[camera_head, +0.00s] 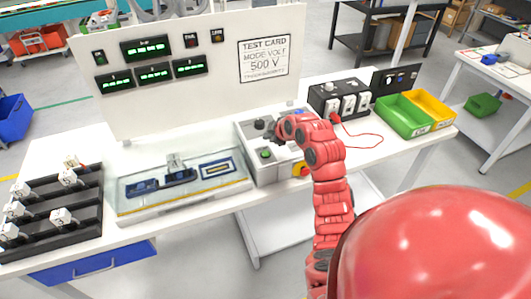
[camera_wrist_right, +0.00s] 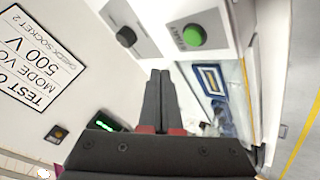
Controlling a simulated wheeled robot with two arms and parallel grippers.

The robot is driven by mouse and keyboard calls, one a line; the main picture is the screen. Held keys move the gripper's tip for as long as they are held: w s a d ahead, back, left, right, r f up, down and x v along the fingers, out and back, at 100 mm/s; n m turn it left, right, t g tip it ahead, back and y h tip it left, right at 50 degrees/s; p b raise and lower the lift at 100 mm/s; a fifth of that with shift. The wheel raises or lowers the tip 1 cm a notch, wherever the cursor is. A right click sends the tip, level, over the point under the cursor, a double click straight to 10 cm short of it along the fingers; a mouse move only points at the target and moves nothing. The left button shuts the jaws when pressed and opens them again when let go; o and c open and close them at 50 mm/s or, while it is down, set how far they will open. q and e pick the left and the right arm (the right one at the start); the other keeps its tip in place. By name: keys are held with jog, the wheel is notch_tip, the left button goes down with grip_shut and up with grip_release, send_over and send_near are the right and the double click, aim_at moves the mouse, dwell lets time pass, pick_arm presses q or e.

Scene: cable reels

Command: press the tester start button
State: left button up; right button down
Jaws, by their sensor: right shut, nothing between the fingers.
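The tester (camera_head: 250,168) is a pale grey box on the bench, just right of the glass-topped tray. Its green start button (camera_head: 265,154) is on the near part of its top, and a black knob (camera_head: 259,124) is farther back. In the right wrist view the green button (camera_wrist_right: 193,36) sits ahead and right of the fingertips, with the knob (camera_wrist_right: 126,37) to its left. My right gripper (camera_head: 272,137) is over the tester, mostly hidden by its own red arm. In the wrist view its fingers (camera_wrist_right: 160,75) are closed together, empty, and appear apart from the button. My left gripper is out of view.
A red-and-yellow stop button (camera_head: 300,169) is on the tester's right front. A tray with blue parts (camera_head: 130,205) and a black rack (camera_head: 95,215) stand left. A socket box (camera_head: 340,88) and green bin (camera_head: 404,116) stand right. The white panel (camera_head: 200,70) rises behind.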

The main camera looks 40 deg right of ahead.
jog(key=b, duration=0.2)
send_over(268, 154)
notch_tip(268, 154, down, 4)
jog(key=shift+s+a+f, duration=0.1)
jog(key=shift+s+f, duration=0.05)
jog(key=shift+f, duration=0.45)
dwell(1.3)
jog(key=shift+f+b, duration=0.35)
jog(key=shift+b, duration=0.45)
jog(key=shift+f+b, duration=0.5)
jog(key=shift+b, duration=0.05)
dwell(0.4)
jog(key=shift+r, duration=0.9)
jog(key=shift+r, duration=0.1)
